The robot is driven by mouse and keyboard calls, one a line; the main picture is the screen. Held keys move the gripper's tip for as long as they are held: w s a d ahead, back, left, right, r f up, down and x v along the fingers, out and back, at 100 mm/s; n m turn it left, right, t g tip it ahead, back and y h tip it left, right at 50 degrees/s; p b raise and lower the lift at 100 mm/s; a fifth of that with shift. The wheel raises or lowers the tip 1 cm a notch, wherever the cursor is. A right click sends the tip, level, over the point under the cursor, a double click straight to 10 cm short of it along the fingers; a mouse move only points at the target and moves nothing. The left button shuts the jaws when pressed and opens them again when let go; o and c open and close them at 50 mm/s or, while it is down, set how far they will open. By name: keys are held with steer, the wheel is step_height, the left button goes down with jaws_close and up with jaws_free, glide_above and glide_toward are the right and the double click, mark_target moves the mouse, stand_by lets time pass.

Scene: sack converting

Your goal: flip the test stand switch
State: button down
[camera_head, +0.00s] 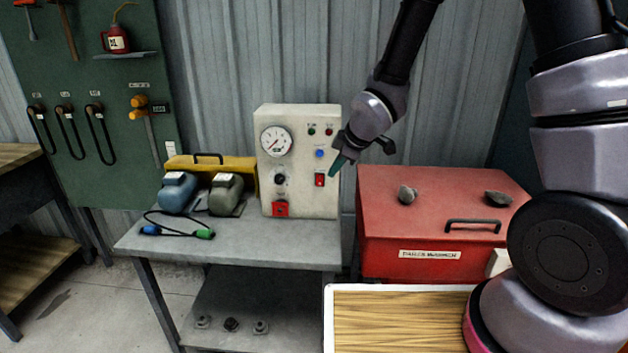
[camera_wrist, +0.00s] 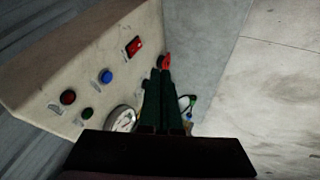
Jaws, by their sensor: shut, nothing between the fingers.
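The test stand (camera_head: 300,190) is a cream box with a gauge, lamps and buttons, standing on a grey table. Its red rocker switch (camera_head: 320,180) is on the right of the front face, below a blue button (camera_head: 319,154). In the wrist view the switch (camera_wrist: 134,46) shows left of the fingertips. My gripper (camera_head: 337,165) is shut and empty, with dark green fingers just right of and slightly above the switch in the head view. In the wrist view my gripper (camera_wrist: 165,73) seems apart from the switch; the exact gap to the panel cannot be told.
Two motors, blue (camera_head: 177,193) and olive (camera_head: 226,194), and a cable (camera_head: 178,232) lie left on the grey table (camera_head: 240,248). A red chest (camera_head: 400,237) stands right. A yellow case (camera_head: 182,165) is behind.

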mark_target(320, 181)
stand_by(0.3)
steer(key=w+a+f, duration=0.3)
steer(key=w+f, duration=0.5)
steer(key=shift+w+a+f, duration=0.15)
steer(key=shift+w+f, duration=0.15)
steer(key=shift+f, duration=0.05)
steer(key=shift+w+f, duration=0.1)
steer(key=shift+w, duration=0.1)
stand_by(0.4)
